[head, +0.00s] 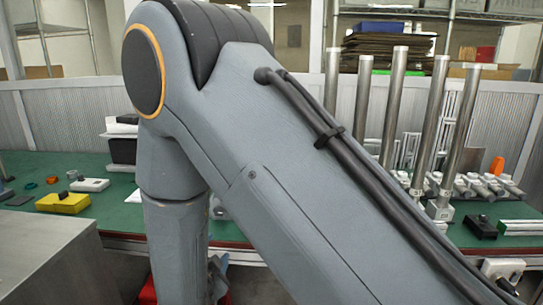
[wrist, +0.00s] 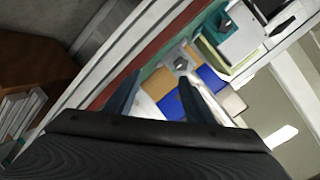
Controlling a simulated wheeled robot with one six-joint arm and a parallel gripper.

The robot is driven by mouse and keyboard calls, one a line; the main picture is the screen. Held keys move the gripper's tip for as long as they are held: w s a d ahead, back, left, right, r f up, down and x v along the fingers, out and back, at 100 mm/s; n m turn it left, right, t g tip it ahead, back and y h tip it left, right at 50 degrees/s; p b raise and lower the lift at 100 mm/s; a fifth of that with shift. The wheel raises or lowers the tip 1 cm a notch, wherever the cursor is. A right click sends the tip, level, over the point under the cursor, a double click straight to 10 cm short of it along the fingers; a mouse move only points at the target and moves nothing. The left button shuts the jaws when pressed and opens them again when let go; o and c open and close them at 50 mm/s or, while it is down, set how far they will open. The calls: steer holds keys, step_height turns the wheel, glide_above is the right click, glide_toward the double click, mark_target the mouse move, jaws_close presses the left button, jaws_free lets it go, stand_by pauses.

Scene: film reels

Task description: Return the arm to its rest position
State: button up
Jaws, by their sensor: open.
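My arm fills the middle of the head view, with its upper link sloping down to the right and its forearm hanging down at left centre. My gripper is largely hidden behind the arm in that view; only a small grey-blue part shows low beside the forearm. In the wrist view my gripper (wrist: 158,84) shows two dark fingers spread apart, with nothing held between them. Beyond the fingers, some way off, lie blue blocks (wrist: 212,80) and tan blocks on a green surface; the fingers appear apart from them.
A green-topped workbench (head: 120,215) runs behind my arm. A yellow block (head: 63,202) lies on its left part, and tall metal posts (head: 397,105) stand on its right. A grey metal box (head: 45,262) is at near left. A shelf with cardboard (head: 388,48) stands behind.

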steer(key=w+d+r+n+g+y+p, duration=0.1)
steer(key=d+g, duration=0.1)
steer(key=d, duration=0.2)
steer(key=w+d+r+n+g, duration=0.1)
steer(key=d+n+g, duration=0.1)
steer(key=d, duration=0.1)
steer(key=s+d+r+n+g, duration=0.2)
steer(key=s+d+g, duration=0.1)
steer(key=s+d, duration=0.5)
steer(key=s+d+r+n+g+p, duration=0.1)
steer(key=s+d+r+n+g, duration=0.1)
steer(key=s+d, duration=0.6)
steer(key=s+d+r+n+g+p, duration=0.1)
steer(key=s+d+r+n+g, duration=0.1)
steer(key=s+d+g, duration=0.3)
steer(key=s+d+n, duration=0.1)
steer(key=s+d, duration=0.2)
steer(key=d, duration=0.3)
steer(key=shift+d+r+g+h, duration=0.3)
steer(key=shift+d+h, duration=0.1)
